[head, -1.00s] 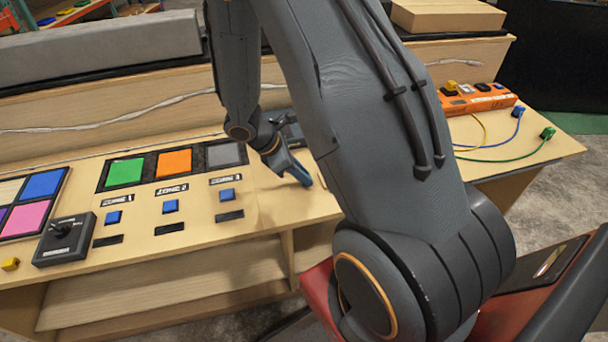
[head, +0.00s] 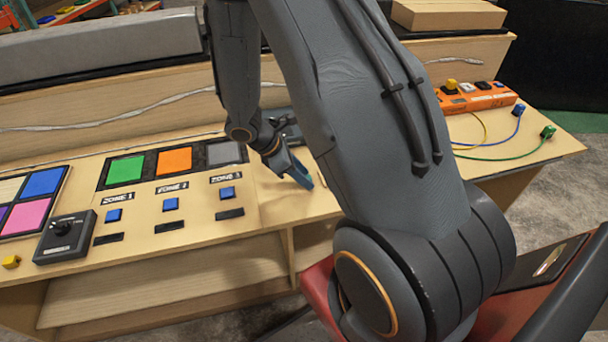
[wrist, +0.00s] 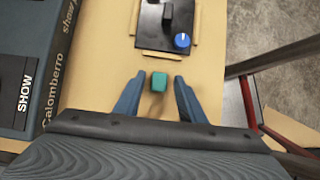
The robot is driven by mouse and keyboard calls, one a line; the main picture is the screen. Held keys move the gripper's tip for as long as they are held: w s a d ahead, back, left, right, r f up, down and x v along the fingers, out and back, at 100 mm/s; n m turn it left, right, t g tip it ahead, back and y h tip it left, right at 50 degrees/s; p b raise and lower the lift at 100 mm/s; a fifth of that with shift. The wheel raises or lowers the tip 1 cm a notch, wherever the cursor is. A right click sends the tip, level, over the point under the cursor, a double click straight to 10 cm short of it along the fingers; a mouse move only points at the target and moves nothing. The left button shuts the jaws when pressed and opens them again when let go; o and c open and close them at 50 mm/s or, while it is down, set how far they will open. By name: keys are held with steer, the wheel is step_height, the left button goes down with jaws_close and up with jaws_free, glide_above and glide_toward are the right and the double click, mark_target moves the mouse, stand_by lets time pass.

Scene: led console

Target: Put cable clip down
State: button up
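A small teal block (wrist: 159,81), which looks like the cable clip, lies between the fingertips of my gripper (wrist: 157,84) in the wrist view. The two blue fingers are spread, with a clear gap on each side of the block. It appears to rest on the tan tabletop (wrist: 95,85). In the head view my gripper (head: 300,176) is low over the table, right of the zone switches, and I cannot make out the clip there.
A black plate with a lever and blue knob (wrist: 182,40) is just ahead of the fingers. A dark case marked SHOW (wrist: 35,65) stands left in the wrist view. An orange power strip (head: 478,97) with cables sits at the right.

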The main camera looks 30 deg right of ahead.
steer(key=b+v, duration=0.2)
steer(key=v, duration=0.9)
steer(key=s+a+r+m+t+y, duration=0.2)
steer(key=s+a+r+m+y, duration=0.4)
steer(key=s+m, duration=0.3)
steer(key=a+m, duration=0.1)
steer(key=m, duration=0.3)
steer(key=shift+s+a+t, duration=0.3)
steer(key=shift+a, duration=0.1)
steer(key=shift+s+r+m, duration=0.1)
steer(key=shift+s+m, duration=0.1)
steer(key=shift+m, duration=0.6)
steer(key=shift+c, duration=0.6)
steer(key=shift+a, duration=0.15)
